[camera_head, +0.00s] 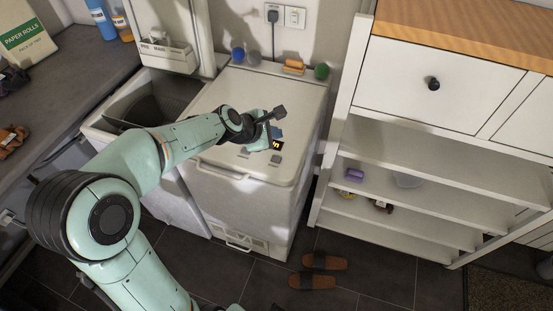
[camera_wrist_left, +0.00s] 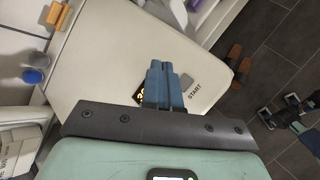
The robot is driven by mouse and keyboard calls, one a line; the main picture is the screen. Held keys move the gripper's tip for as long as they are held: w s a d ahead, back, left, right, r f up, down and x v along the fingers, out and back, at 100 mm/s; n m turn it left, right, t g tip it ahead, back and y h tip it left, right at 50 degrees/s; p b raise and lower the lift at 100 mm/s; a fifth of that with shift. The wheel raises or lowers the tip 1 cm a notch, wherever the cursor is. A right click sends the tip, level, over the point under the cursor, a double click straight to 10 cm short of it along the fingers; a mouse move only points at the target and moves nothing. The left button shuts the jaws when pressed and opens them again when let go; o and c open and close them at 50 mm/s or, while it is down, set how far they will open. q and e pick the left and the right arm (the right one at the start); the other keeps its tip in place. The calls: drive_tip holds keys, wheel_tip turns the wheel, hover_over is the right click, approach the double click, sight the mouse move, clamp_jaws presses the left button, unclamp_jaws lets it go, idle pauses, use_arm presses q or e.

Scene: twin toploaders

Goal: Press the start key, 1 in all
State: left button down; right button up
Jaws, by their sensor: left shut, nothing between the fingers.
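The white top-loader (camera_head: 225,188) on the right has its lid shut. The start key (camera_head: 275,159) is a small grey square at the front of its top, close to a lit dark display (camera_head: 277,146). In the left wrist view, the grey key (camera_wrist_left: 187,82) lies beside the word START. My left gripper (camera_head: 278,133) is over the top near the display; its blue fingers are shut and empty. In the wrist view, the fingertips (camera_wrist_left: 159,64) are to the left of the key and partly cover the display. I cannot tell whether they touch the surface.
A second washer (camera_head: 100,130) stands open at the left. Shelves (camera_head: 430,165) stand to the right. Slippers (camera_head: 318,271) lie on the floor.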

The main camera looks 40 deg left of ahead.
use_arm(q)
drive_tip(key=b, duration=0.6)
hover_over(274, 161)
wheel_tip(274, 161, down, 7)
drive_tip(key=shift+r, duration=0.1)
drive_tip(key=shift+f+b, duration=0.5)
drive_tip(key=shift+f, duration=0.05)
use_arm(e)
wheel_tip(274, 161, down, 7)
drive_tip(key=s, duration=0.1)
drive_tip(key=shift+s+f, duration=0.2)
drive_tip(key=shift+s, duration=0.15)
use_arm(q)
drive_tip(key=shift+f, duration=0.1)
drive_tip(key=shift+f, duration=0.3)
use_arm(e)
drive_tip(key=shift+f, duration=0.25)
use_arm(q)
drive_tip(key=shift+f+b, duration=0.4)
drive_tip(key=shift+b, duration=0.15)
use_arm(e)
drive_tip(key=shift+s+f, duration=0.1)
drive_tip(key=shift+f, duration=0.25)
drive_tip(key=shift+r, duration=0.1)
use_arm(q)
drive_tip(key=shift+r+p, duration=0.8)
drive_tip(key=shift+p, duration=0.15)
use_arm(e)
drive_tip(key=shift+w+r, duration=0.2)
drive_tip(key=shift+r, duration=0.7)
